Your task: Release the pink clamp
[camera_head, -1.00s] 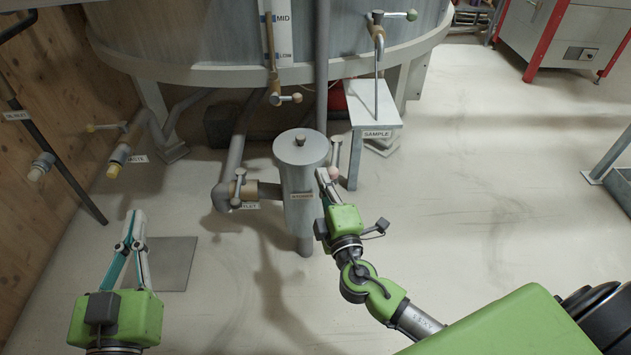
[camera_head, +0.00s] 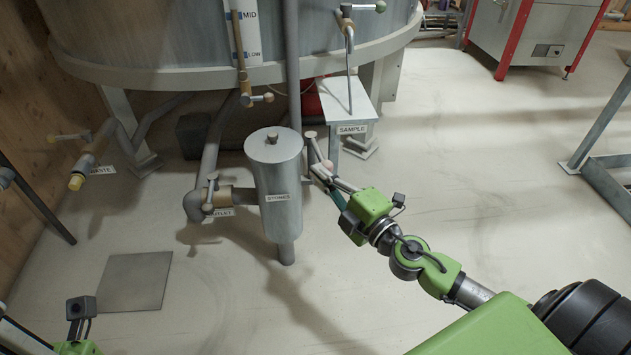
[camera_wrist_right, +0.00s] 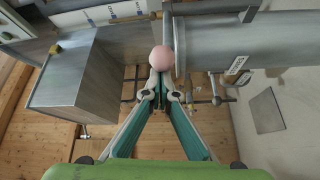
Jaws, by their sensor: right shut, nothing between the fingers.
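The pink clamp shows as a pink ball knob (camera_head: 327,165) on a lever at the right side of the grey STONES cylinder (camera_head: 281,215). In the right wrist view the pink ball (camera_wrist_right: 162,58) is just beyond my fingertips. My right gripper (camera_head: 315,170) is shut and empty, its tips close to the ball; I cannot tell whether they touch it. The fingers also meet in the wrist view (camera_wrist_right: 160,82). My left gripper is only partly in view at the bottom left corner, with its green body (camera_head: 78,347) showing and its fingertips cut off.
A white SAMPLE stand (camera_head: 352,105) is behind the right gripper. The large tank (camera_head: 160,35) fills the back, with pipes and valves below it. A flat grey floor plate (camera_head: 135,282) lies at the left. The floor on the right is largely clear.

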